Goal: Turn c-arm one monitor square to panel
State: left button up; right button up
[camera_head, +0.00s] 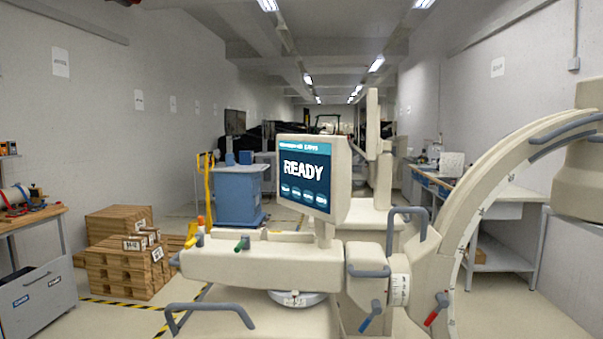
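The c-arm's monitor (305,177) stands on a short post above the cream c-arm body (262,265) in the middle of the head view. Its screen is lit teal and dark blue and reads READY. The screen is turned at an angle, facing toward me and to the left, and its right side casing shows. The curved c-arm (485,195) rises at the right. Neither of my grippers shows.
Grey handles (210,311) stick out at the front, and another grey handle (407,220) stands right of the monitor. Wooden crates (125,268) and a workbench (32,222) are at left. A blue cart (240,196) stands behind. A shelved table (500,205) is at right.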

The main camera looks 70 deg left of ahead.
aim_at(314, 171)
jog(key=u, duration=0.5)
jog(key=i, duration=1.1)
jog(key=u, duration=0.85)
jog(key=i, duration=0.25)
jog(key=u, duration=0.15)
jog(key=k, duration=0.9)
jog(key=u, duration=0.15)
jog(key=i, duration=0.9)
jog(key=z, duration=0.05)
